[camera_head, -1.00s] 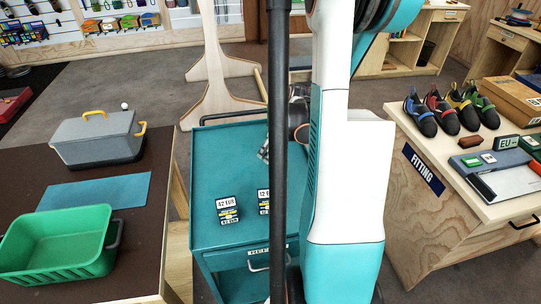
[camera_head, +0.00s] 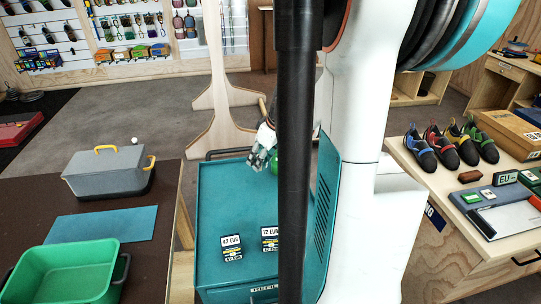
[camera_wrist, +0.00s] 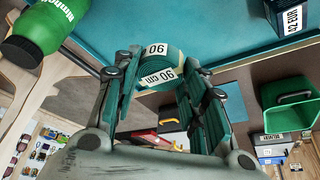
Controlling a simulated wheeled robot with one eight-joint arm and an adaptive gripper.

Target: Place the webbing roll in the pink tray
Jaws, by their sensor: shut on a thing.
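The webbing roll (camera_wrist: 163,82) is a dark teal coil with white labels, one reading "90 cm", in the wrist view. My gripper (camera_wrist: 157,66) is shut on it, with one finger on each side. In the head view my gripper (camera_head: 259,158) is over the far part of the teal cart, partly behind my own dark column, and the roll cannot be made out there. No pink tray shows in either view.
A green bottle (camera_wrist: 42,28) stands close by, on the teal cart (camera_head: 225,200), which carries price cards (camera_head: 231,247). Left, a dark table holds a green crate (camera_head: 62,270), a blue mat (camera_head: 100,224) and a grey toolbox (camera_head: 108,174). Climbing shoes (camera_head: 452,147) stand on the right counter.

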